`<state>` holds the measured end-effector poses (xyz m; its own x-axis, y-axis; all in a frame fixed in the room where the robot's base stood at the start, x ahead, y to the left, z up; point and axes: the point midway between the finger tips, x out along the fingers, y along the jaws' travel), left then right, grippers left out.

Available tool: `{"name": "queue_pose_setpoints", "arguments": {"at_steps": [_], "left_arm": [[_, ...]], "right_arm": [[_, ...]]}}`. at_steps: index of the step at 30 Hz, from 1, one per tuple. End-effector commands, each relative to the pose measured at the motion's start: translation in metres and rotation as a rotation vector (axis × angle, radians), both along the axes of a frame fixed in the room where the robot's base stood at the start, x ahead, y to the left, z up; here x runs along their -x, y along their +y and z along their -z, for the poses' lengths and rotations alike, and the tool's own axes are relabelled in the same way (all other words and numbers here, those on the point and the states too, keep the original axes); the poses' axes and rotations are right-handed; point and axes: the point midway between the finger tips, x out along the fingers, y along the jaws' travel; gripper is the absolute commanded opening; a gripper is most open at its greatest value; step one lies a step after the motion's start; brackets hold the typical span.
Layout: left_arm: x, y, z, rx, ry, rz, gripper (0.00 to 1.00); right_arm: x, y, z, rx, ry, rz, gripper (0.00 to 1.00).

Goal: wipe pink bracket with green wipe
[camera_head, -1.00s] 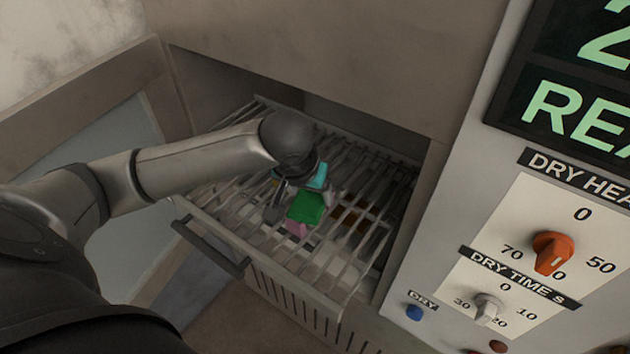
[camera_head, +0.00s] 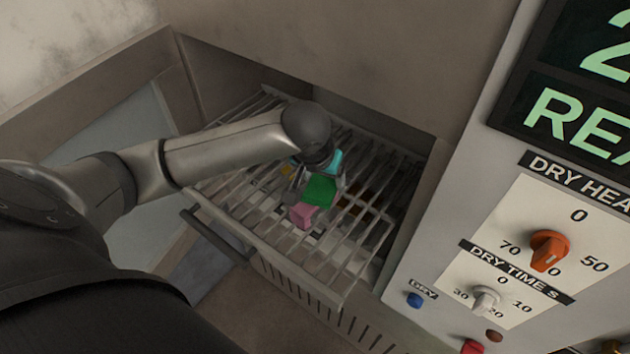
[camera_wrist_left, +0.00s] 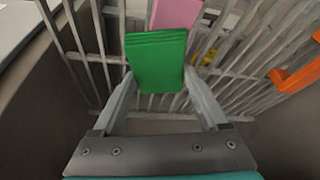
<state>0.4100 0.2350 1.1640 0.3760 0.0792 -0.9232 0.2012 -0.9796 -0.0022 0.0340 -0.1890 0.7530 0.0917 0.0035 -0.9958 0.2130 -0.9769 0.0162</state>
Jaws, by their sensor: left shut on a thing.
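The green wipe (camera_head: 319,190) is a folded pad held between the fingers of my left gripper (camera_head: 318,178). In the left wrist view the green wipe (camera_wrist_left: 157,60) fills the space between the two fingertips of the shut gripper (camera_wrist_left: 158,85). The pink bracket (camera_head: 303,215) sits in the wire rack, just in front of the wipe. In the left wrist view the pink bracket (camera_wrist_left: 175,14) shows beyond the wipe's far edge, partly cut off by the frame. I cannot tell whether wipe and bracket touch. My right gripper is not in view.
The pulled-out wire rack drawer (camera_head: 268,238) has metal bars around the work and a dark handle (camera_head: 214,236) in front. Orange (camera_wrist_left: 296,72) and yellow (camera_wrist_left: 209,57) pieces lie in the rack. A control panel (camera_head: 520,230) with knobs stands to the right.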

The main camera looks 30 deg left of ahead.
Motion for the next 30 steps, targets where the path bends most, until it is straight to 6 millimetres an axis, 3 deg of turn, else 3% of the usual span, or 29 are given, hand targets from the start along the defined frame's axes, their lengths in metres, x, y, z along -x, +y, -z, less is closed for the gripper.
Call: {"name": "queue_pose_setpoints", "arguments": {"at_steps": [13, 30], "left_arm": [[-0.004, -0.001, 0.000, -0.001, 0.003, 0.001, 0.32], [-0.005, -0.001, -0.057, -0.001, -0.002, 0.001, 0.32]], "right_arm": [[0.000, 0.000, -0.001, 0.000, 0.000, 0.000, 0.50], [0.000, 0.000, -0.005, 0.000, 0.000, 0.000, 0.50]]}}
